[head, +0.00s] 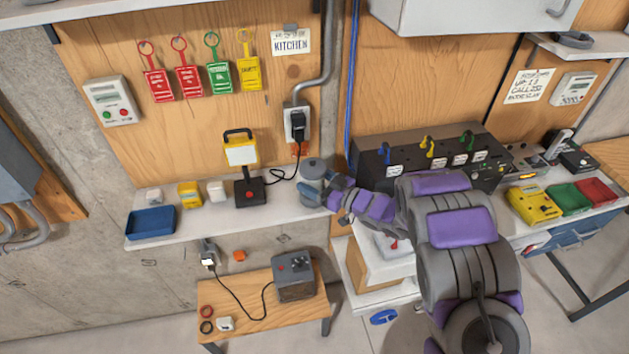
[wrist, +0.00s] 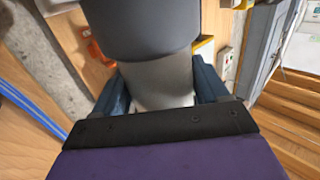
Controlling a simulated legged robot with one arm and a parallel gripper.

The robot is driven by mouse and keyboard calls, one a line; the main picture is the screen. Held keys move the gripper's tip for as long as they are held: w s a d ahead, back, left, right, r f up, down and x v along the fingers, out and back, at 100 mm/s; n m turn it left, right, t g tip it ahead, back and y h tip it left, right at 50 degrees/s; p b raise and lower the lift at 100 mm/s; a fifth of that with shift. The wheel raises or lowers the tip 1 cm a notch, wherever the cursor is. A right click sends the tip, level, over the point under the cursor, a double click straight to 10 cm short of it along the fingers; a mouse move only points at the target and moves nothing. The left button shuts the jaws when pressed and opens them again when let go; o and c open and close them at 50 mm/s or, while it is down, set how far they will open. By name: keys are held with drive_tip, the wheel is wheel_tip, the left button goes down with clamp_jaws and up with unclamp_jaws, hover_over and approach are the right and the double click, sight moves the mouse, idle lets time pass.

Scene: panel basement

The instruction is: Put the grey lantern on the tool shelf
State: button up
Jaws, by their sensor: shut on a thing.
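The grey lantern (head: 313,169) is at the right end of the white wall shelf (head: 215,222), next to the work lamp. My gripper (head: 314,193) reaches it from the right and is shut on its body. In the wrist view the lantern (wrist: 155,85) stands between both blue-grey fingers (wrist: 160,95) and fills the upper middle. Its lower part is partly hidden by my gripper in the head view. I cannot tell whether its base touches the shelf or hangs just above it.
The shelf holds a blue tray (head: 151,222), small yellow and white items, and a yellow work lamp (head: 242,155) with a cord. Bare shelf shows along the front edge. Below is a wooden bench (head: 250,318) with a grey box (head: 295,275). A black switch box (head: 430,160) stands right.

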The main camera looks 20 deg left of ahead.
drive_tip(key=shift+s+r, duration=0.1)
drive_tip(key=shift+r, duration=0.05)
drive_tip(key=shift+d, duration=0.1)
drive_tip(key=o, duration=1.3)
drive_tip(key=shift+d, duration=0.15)
drive_tip(key=shift+c, duration=0.2)
drive_tip(key=shift+o, duration=0.8)
